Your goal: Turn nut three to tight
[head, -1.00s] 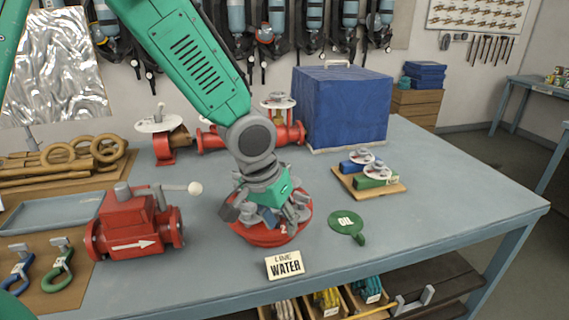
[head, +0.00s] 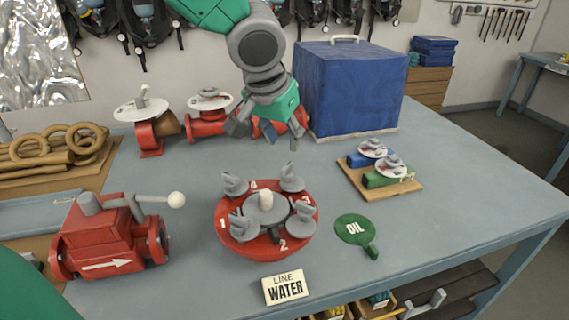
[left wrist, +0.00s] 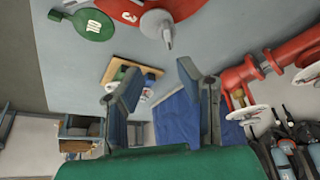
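A round red flange (head: 267,252) lies on the blue-grey table, with a grey centre hub and grey winged nuts around it. The numbers 1 to 4 are marked on its rim. The 3 is on the right side, between the right rear nut (head: 291,178) and the right front nut (head: 301,222); I cannot tell for sure which one it labels. My left gripper (head: 268,130) is open and empty, above and behind the flange, apart from it. In the left wrist view the fingers (left wrist: 158,92) are spread; the flange's 3 and one nut (left wrist: 160,24) show at the top edge. My right gripper is not in view.
A red valve (head: 105,245) with a lever stands left. Red pipe pieces (head: 150,140) and a blue covered box (head: 348,90) stand behind. A board (head: 385,188) with small valves, a green OIL tag (head: 355,230) and a WATER sign (head: 285,287) are nearby. The right table edge is clear.

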